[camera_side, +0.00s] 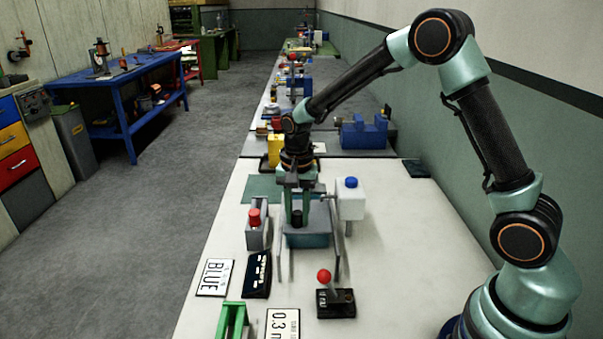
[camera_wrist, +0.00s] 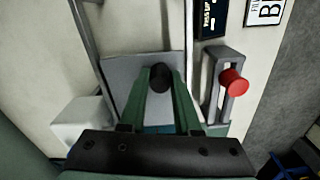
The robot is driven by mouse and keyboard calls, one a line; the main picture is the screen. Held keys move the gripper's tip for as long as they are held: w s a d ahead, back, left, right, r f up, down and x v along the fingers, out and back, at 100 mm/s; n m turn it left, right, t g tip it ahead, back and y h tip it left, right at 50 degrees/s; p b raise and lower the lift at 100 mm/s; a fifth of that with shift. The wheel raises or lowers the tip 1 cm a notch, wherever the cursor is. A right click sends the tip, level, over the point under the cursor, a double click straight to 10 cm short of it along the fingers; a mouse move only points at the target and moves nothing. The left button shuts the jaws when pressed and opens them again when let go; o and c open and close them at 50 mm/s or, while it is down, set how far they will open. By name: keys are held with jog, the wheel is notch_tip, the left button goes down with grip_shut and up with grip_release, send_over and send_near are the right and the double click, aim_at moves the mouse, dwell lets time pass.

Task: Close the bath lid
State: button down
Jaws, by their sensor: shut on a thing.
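My gripper (camera_side: 297,213) is shut on the black knob (camera_wrist: 160,77) of the bath lid; the knob also shows in the side view (camera_side: 297,217). The lid (camera_wrist: 118,72) is a flat grey panel in the wrist view, between two thin grey rails. The bath (camera_side: 307,241) is blue-grey and teal, under my gripper in the side view. A teal strip (camera_wrist: 160,129) shows between my fingers in the wrist view. My fingers hide part of the lid, and I cannot tell how much of the bath it covers.
A grey slotted stand with a red knob (camera_side: 254,217) is close to the left of the bath. A white container with a blue cap (camera_side: 350,199) is to the right. A red-balled lever (camera_side: 335,297) and labelled cards (camera_side: 215,278) lie nearer. Open bench (camera_side: 400,230) is to the right.

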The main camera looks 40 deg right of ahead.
aim_at(298, 204)
jog(key=shift+w+d+r, duration=0.1)
jog(key=shift+w+d, duration=1.1)
jog(key=c, duration=0.9)
grip_release()
notch_tip(298, 204, up, 12)
jog(key=shift+s+r, duration=0.1)
jog(key=s+a+r+n+t, duration=0.1)
jog(key=s+r+n+t, duration=0.1)
jog(key=s+n, duration=0.3)
jog(key=s+r+n+t, duration=0.2)
jog(key=s+n, duration=0.4)
jog(key=s, duration=0.7)
jog(key=shift+a+r+t, duration=0.25)
jog(key=shift+a+t, duration=0.15)
jog(key=shift+t, duration=0.4)
